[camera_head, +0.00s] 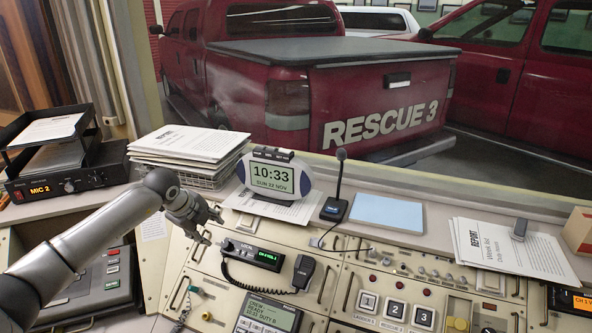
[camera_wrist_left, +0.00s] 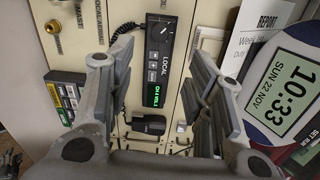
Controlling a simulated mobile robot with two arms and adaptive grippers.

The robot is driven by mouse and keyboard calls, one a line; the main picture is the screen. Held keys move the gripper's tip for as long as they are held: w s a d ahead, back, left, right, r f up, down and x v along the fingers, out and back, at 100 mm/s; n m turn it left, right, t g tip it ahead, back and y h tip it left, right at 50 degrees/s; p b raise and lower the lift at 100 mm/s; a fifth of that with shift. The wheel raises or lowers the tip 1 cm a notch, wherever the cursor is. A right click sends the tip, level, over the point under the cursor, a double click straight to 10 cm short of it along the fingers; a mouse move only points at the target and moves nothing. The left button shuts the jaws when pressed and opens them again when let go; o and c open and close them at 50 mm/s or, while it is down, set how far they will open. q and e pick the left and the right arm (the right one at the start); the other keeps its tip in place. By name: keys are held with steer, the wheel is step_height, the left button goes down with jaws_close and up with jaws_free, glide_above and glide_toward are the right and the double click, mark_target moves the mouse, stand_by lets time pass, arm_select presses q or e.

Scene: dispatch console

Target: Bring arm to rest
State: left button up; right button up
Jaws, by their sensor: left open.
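My left arm (camera_head: 95,240) reaches in from the left in the head view. Its gripper (camera_head: 207,228) is above the console panel, just left of the LOCAL radio (camera_head: 252,254). In the left wrist view the two fingers of my left gripper (camera_wrist_left: 163,85) stand wide apart with nothing held between them. The LOCAL radio with its green display (camera_wrist_left: 157,62) shows between and beyond the fingers. My right gripper is in neither view.
A digital clock (camera_head: 273,175) and a paper stack (camera_head: 190,145) stand behind the gripper. A corded handset (camera_head: 303,271) lies right of the radio. A desk microphone (camera_head: 336,205) and a light blue pad (camera_head: 387,212) are farther right. A paper tray (camera_head: 45,140) sits at the left.

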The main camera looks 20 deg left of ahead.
arm_select(q)
steer(key=d+m+t+h, duration=0.35)
steer(key=d+h, duration=0.55)
steer(key=d, duration=1.5)
steer(key=s+d+r+n+t+h, duration=0.4)
steer(key=d+r+t, duration=0.25)
steer(key=r, duration=0.25)
steer(key=s+a+f+n+g+y, duration=0.2)
steer(key=s+a+f+n+y, duration=0.95)
steer(key=n+y, duration=0.45)
steer(key=s+d+f+n+g+h, duration=0.1)
steer(key=s+d+f+g+h, duration=0.1)
steer(key=s+f+g, duration=0.65)
steer(key=s+d+f+n+g+h, duration=0.15)
steer(key=s+f, duration=0.45)
steer(key=s, duration=0.7)
step_height(320, 180, down, 28)
steer(key=s+r+m+g, duration=0.1)
steer(key=s+g, duration=0.1)
steer(key=s+a+f+g+b, duration=0.1)
steer(key=s+a+f, duration=0.2)
steer(key=s+f, duration=1.3)
steer(key=shift+a+y, duration=0.15)
steer(key=shift+y, duration=0.2)
